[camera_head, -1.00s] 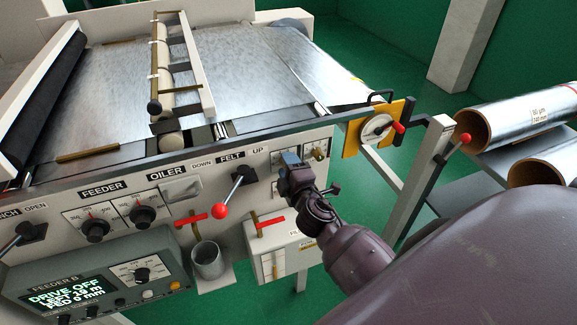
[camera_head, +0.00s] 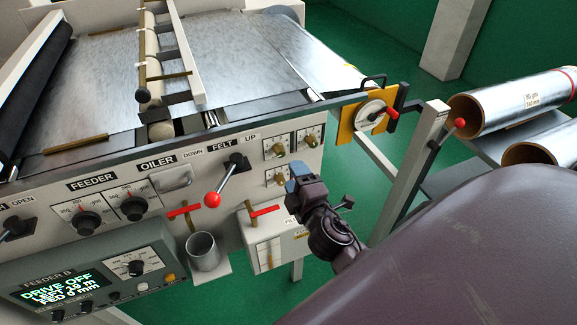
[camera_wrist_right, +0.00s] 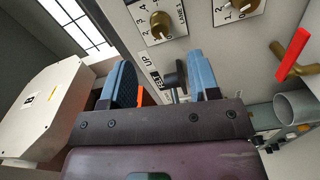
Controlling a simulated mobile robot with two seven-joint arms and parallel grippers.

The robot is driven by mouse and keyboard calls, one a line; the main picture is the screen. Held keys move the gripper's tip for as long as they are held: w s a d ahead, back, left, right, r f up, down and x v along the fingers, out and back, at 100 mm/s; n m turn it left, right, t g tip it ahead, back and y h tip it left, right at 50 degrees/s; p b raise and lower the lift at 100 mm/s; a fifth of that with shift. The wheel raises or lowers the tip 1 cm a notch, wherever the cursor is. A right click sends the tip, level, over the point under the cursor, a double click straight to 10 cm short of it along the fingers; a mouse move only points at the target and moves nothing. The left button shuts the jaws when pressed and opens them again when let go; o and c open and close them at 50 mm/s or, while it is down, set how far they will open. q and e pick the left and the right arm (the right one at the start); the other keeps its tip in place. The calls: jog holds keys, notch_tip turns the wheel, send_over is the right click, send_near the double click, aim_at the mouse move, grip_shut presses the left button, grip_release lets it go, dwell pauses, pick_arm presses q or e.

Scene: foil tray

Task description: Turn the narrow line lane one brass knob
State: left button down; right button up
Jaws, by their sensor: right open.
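Three brass knobs with white dial plates sit on the right end of the machine panel in the head view: an upper left knob (camera_head: 278,150), an upper right knob (camera_head: 311,139) and a lower knob (camera_head: 281,180). Their lettering is too small to read there. The right wrist view shows two brass knobs, one beside a partly legible lane label (camera_wrist_right: 162,24) and one cut by the top edge (camera_wrist_right: 243,5). My right gripper (camera_head: 299,180) is open and empty, beside and just below the knobs; its blue fingers (camera_wrist_right: 163,78) stand apart from both visible knobs.
The red-ended felt lever (camera_head: 224,180) is left of the knobs. A metal cup (camera_head: 204,252) and a white box (camera_head: 275,240) are below. A yellow plate with a crank (camera_head: 365,120) is to the right. Foil rolls (camera_head: 520,104) lie farther right.

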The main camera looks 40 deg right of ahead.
jog(key=shift+v, duration=1.05)
jog(key=s+a+f+m+g+y, duration=0.1)
jog(key=s+f+m+g+y, duration=0.1)
jog(key=f+m, duration=0.4)
jog(key=s+a+f+m+g+y, duration=0.1)
jog(key=s+f+m+g, duration=0.3)
jog(key=f, duration=0.6)
jog(key=s+m, duration=0.2)
jog(key=s, duration=0.1)
jog(key=shift+s+a+f+y, duration=0.15)
jog(key=shift+s+f+y, duration=0.2)
jog(key=shift+y, duration=0.05)
